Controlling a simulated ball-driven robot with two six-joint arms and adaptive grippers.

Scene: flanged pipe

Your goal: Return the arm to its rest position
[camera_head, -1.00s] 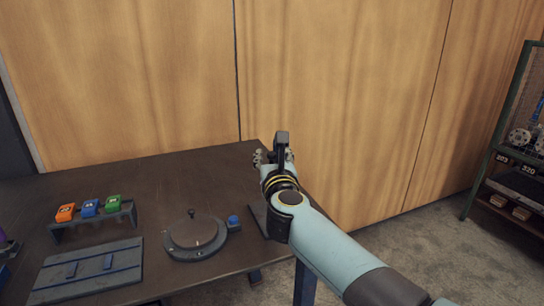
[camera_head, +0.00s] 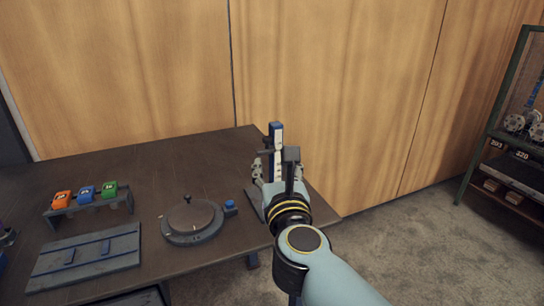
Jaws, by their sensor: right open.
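My right arm comes in from the lower right in light blue, with black and yellow bands at the wrist. My right gripper (camera_head: 284,168) is open, over the right end of the dark table (camera_head: 150,190). A grey flanged part (camera_head: 257,168) shows just left of the gripper, and an upright piece with a blue top (camera_head: 276,130) rises behind it. The gripper hides much of both, so I cannot tell whether it touches them. My left gripper is not in view.
A round grey fixture (camera_head: 192,220) with a knob stands mid-table, a blue button (camera_head: 230,204) beside it. A rack (camera_head: 90,205) holds orange, blue and green blocks. A grey plate (camera_head: 85,262) lies in front. A green-framed shelf (camera_head: 480,150) stands right, with open floor before it.

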